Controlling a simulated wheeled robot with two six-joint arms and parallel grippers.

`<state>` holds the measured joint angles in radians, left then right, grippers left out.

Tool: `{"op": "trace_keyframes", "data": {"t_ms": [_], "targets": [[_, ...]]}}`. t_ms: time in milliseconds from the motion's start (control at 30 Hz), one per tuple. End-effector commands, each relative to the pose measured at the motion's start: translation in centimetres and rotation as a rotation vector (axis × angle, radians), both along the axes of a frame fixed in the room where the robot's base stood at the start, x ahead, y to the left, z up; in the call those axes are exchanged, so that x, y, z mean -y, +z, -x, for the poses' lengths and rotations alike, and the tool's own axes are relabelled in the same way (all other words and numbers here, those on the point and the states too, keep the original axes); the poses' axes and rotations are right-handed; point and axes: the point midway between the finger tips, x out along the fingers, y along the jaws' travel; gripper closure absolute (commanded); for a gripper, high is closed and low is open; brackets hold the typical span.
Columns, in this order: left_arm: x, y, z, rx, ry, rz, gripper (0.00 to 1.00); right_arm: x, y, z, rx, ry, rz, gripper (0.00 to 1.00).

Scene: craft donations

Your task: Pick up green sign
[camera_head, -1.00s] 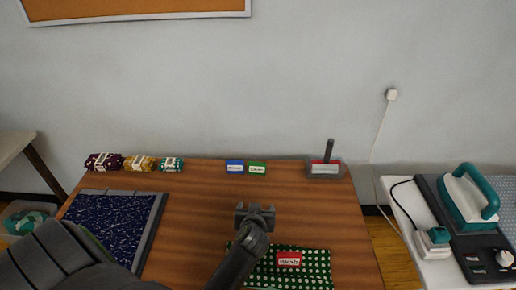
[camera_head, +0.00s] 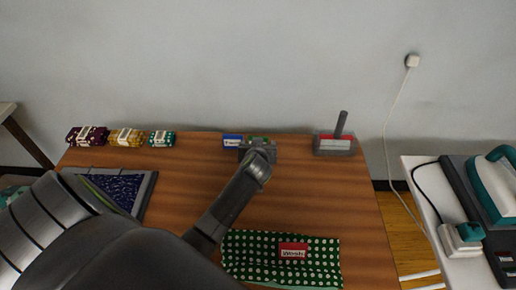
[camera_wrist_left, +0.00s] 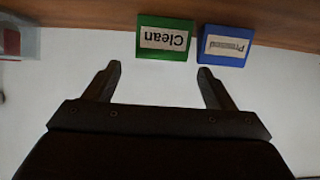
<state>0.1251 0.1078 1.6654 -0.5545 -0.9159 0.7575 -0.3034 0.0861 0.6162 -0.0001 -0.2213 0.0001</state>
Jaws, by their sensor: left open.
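The green sign (camera_wrist_left: 165,40), labelled "Clean", stands near the back edge of the wooden table, close beside the blue sign (camera_wrist_left: 227,46). In the head view only the top of the green sign (camera_head: 260,139) shows, because my left gripper (camera_head: 258,150) is in front of it. In the left wrist view my left gripper (camera_wrist_left: 160,78) is open and empty, with the green sign just beyond its fingertips and between their lines. The blue sign (camera_head: 232,141) shows left of the gripper in the head view. My right gripper is in neither view.
A red sign (camera_head: 293,251) lies on green dotted cloth (camera_head: 245,260) at the front. Cloth bundles (camera_head: 127,137) line the back left, by a dark blue mat (camera_head: 148,190). A grey container with a red label (camera_head: 335,145) stands at the back right. The table's middle right is clear.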

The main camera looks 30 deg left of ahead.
Motion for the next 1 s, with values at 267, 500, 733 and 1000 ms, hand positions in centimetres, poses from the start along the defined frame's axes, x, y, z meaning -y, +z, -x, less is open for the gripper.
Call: {"op": "trace_keyframes", "data": {"t_ms": [267, 500, 733, 1000], "targets": [[-1.5, -1.8, -2.5, 0.001, 0.000, -0.001, 0.23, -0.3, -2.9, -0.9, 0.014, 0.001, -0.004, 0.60], [-2.0, -2.2, -3.2, 0.000, 0.000, 0.000, 0.23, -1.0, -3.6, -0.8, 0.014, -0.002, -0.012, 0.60], [-3.6, -3.3, -5.3, 0.001, 0.000, -0.002, 0.23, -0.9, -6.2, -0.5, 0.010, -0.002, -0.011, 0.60], [-4.4, -4.0, -6.7, 0.000, -0.001, 0.000, 0.23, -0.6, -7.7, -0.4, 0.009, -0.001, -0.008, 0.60]]}}
